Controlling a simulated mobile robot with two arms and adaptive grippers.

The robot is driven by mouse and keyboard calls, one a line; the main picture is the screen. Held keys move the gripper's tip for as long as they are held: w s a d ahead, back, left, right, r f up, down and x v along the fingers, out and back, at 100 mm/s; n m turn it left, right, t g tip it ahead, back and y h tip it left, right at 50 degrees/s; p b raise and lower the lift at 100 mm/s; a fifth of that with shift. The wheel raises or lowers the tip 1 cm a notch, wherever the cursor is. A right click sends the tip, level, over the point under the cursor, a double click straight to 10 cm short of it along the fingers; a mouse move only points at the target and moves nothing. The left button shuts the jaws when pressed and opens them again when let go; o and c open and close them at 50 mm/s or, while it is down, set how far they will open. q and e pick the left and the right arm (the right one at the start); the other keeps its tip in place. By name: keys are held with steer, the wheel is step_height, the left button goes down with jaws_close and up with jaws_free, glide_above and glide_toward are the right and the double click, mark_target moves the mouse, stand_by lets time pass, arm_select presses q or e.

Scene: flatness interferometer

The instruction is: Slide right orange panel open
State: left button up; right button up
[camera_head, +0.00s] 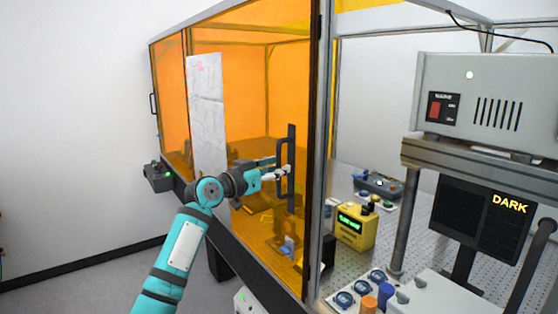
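The translucent orange panel (262,100) stands upright in the enclosure's front, left of the grey corner post (325,120). A dark vertical bar handle (291,190) is mounted near the panel's right edge. My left gripper (281,171) is at this handle, about halfway up it, with its fingertips seeming to meet or overlap the bar. I cannot tell whether the fingers are closed around it. My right gripper is not in view.
Right of the post, the enclosure's side shows a perforated bench (350,180) with a yellow meter (355,227) and small parts. A grey power unit (487,95) and a screen reading DARK (485,215) stand at right. A white paper sheet (206,115) hangs on the orange front.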

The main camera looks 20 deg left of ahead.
arm_select(q)
steer(key=shift+w+d, duration=0.35)
steer(key=shift+w, duration=0.2)
jaws_close()
steer(key=shift+w+f, duration=0.1)
